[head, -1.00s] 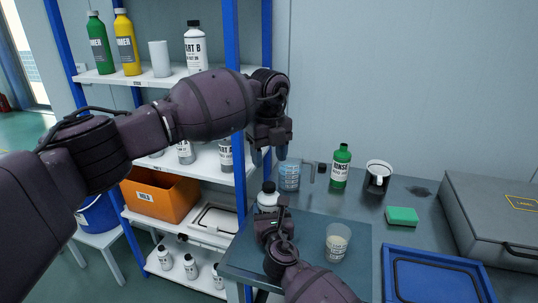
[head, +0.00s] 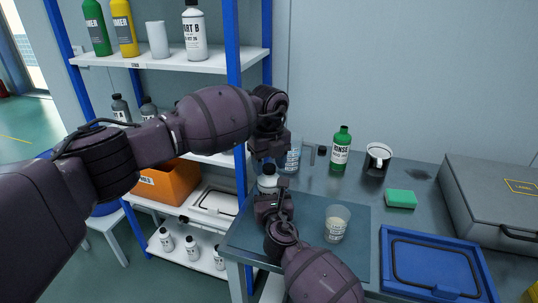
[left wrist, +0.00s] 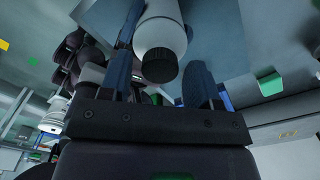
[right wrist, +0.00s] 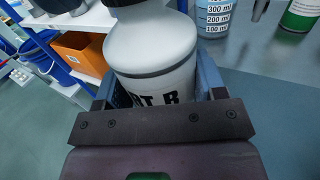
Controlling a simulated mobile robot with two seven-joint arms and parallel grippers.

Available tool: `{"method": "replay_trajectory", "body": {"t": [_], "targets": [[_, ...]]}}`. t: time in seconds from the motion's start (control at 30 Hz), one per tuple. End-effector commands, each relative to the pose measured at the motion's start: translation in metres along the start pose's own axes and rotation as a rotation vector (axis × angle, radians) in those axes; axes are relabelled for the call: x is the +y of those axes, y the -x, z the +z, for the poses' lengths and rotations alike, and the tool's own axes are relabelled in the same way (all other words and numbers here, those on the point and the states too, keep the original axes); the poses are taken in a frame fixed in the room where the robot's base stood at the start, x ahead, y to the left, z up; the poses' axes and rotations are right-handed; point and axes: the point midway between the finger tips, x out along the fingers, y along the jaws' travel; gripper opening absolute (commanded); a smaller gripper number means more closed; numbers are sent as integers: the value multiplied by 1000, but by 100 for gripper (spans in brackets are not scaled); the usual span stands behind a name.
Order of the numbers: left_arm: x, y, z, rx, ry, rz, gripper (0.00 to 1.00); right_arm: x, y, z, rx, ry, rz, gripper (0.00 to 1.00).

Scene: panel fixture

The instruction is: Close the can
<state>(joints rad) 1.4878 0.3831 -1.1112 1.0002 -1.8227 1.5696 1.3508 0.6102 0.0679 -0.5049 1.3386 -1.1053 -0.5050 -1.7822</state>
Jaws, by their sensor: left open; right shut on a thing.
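A white bottle (head: 267,183) with a black cap and dark lettering stands upright at the left of the workbench. My right gripper (head: 272,200) is shut on its body; the right wrist view shows the bottle (right wrist: 150,50) between the fingers. My left gripper (head: 268,160) is open, pointing down at the bottle's top. In the left wrist view, the black cap (left wrist: 160,65) sits on the bottle's end between the two spread fingers, with gaps beside it. In the head view the cap is mostly hidden behind the left gripper.
A clear measuring jug (head: 293,160) stands close behind the bottle. A green rinse bottle (head: 341,150), a mug (head: 376,160), a green sponge (head: 401,199) and a plastic cup (head: 337,224) are to the right. A blue-posted shelf (head: 160,60) is at the left.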

Motion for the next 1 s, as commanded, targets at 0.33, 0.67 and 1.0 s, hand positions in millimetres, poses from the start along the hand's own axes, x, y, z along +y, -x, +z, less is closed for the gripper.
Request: {"method": "replay_trajectory", "body": {"t": [0.33,0.67,1.0], "targets": [[0,-2,0,0,0,0,55,0,0,0,0,0,0,0],[0,-2,0,1,0,0,7,0,0,0,0,0,0,0],[0,-2,0,1,-211,1,6,0,0,0,0,0,0,0]]}}
